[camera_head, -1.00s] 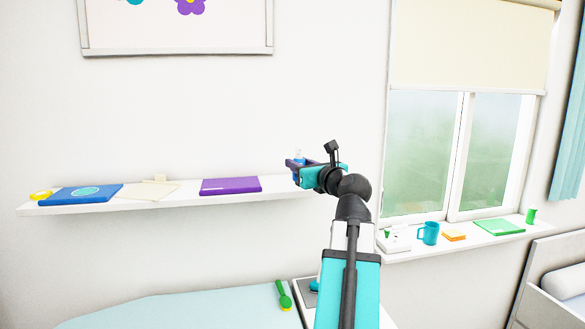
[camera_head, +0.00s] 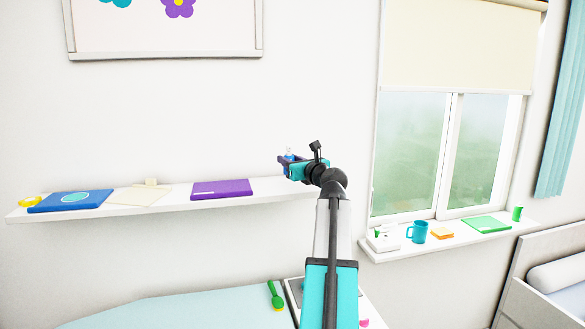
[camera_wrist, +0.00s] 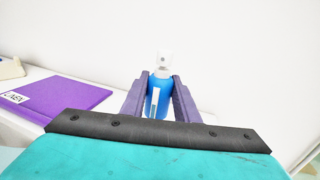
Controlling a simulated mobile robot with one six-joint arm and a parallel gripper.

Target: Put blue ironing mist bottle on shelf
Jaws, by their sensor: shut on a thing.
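The blue mist bottle (camera_wrist: 158,92) with a clear cap stands upright between the purple fingers of my gripper (camera_wrist: 159,98) in the wrist view. The fingers are shut on its sides. In the head view my gripper (camera_head: 286,164) is at the right end of the white wall shelf (camera_head: 130,207), and only the bottle's top (camera_head: 289,153) shows. The bottle is at the shelf's right end, right of the purple book (camera_head: 222,189). Its base is hidden, so I cannot tell whether it touches the shelf.
The purple book also lies left of my gripper in the wrist view (camera_wrist: 65,100). A blue book (camera_head: 70,201), papers (camera_head: 138,195) and yellow tape (camera_head: 31,201) lie further left on the shelf. A windowsill (camera_head: 450,237) with a teal mug (camera_head: 417,232) is at the right. A green brush (camera_head: 275,295) lies below.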

